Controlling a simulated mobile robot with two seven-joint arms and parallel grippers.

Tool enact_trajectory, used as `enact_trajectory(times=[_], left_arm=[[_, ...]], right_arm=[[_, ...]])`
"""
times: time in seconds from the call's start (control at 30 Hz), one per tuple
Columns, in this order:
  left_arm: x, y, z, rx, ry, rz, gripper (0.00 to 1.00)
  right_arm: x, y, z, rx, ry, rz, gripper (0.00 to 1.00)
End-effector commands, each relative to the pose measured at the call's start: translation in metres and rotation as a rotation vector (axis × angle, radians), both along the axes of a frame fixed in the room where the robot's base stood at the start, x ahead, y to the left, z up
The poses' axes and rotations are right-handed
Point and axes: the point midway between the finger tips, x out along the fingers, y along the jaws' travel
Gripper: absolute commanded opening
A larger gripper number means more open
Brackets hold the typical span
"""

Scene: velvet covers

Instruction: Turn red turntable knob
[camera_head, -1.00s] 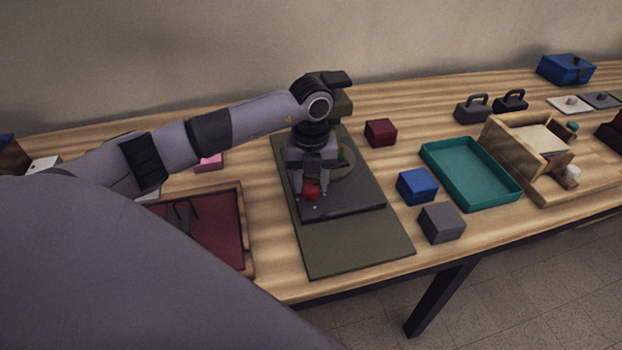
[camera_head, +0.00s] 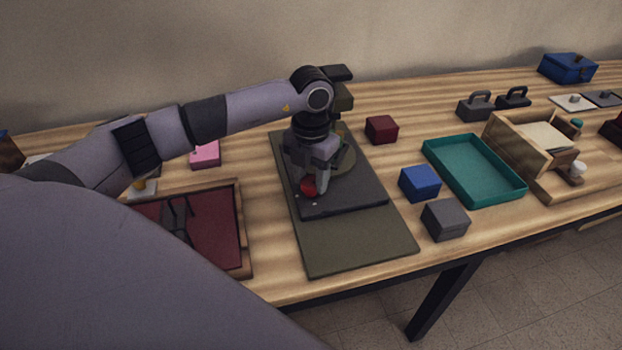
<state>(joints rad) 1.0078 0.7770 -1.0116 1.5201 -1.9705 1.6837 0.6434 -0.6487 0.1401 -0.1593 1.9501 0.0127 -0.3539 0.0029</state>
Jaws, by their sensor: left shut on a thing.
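The red knob (camera_head: 308,189) sits on the front part of the dark turntable base (camera_head: 345,200), which lies on an olive mat (camera_head: 360,246). My left gripper (camera_head: 312,187) points down over the base and is shut on the red knob, one finger on its right side. The round turntable plate (camera_head: 345,162) is partly hidden behind the gripper. My right gripper is not in view.
A dark red block (camera_head: 381,129), a blue block (camera_head: 420,183), a grey block (camera_head: 445,219) and a teal tray (camera_head: 474,170) stand to the right. A wooden tray with a dark red lining (camera_head: 213,222) lies to the left. A pink block (camera_head: 205,155) is behind it.

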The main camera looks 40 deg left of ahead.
Motion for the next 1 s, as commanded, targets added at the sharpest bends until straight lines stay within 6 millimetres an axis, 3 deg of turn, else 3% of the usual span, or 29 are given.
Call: enact_trajectory(times=[0.6,1.0], left_arm=[[0.0,-0.001,0.0,-0.001,-0.003,-0.58,0.13],[0.0,-0.001,0.001,-0.001,-0.003,-0.849,0.13]], right_arm=[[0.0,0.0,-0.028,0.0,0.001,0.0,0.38],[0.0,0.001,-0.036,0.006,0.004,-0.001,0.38]])
